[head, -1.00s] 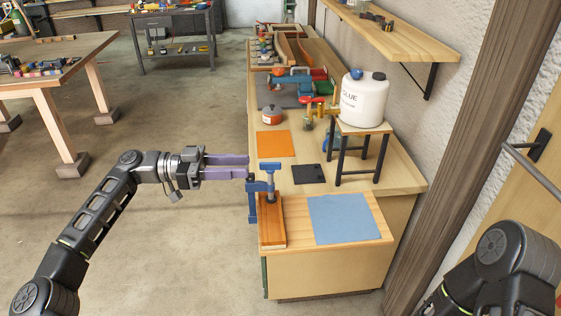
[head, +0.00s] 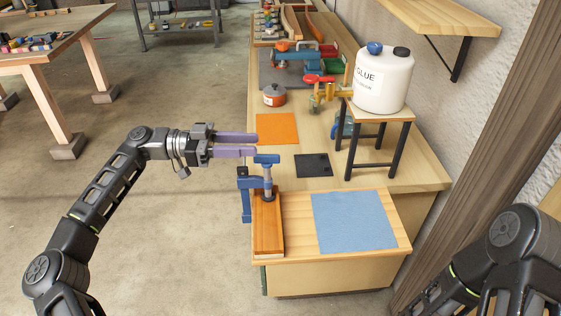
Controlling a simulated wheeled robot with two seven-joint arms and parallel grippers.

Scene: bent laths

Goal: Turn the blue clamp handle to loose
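The blue clamp (head: 246,204) grips the left edge of the bench end, over a reddish-brown wood strip (head: 267,228). Its blue handle (head: 267,158) is a short bar on top of a grey upright screw. My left gripper (head: 257,145) has two purple fingers pointing right, with a gap between them and nothing held. The fingertips are just behind and left of the handle in the picture; the nearer fingertip overlaps or nearly meets the handle's left end. I cannot tell whether they touch. My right gripper is out of view; only part of my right arm shows at lower right.
A blue cloth (head: 353,221) lies right of the clamp. A white glue jug (head: 383,82) stands on a small stool (head: 378,116). Open floor lies left of the bench.

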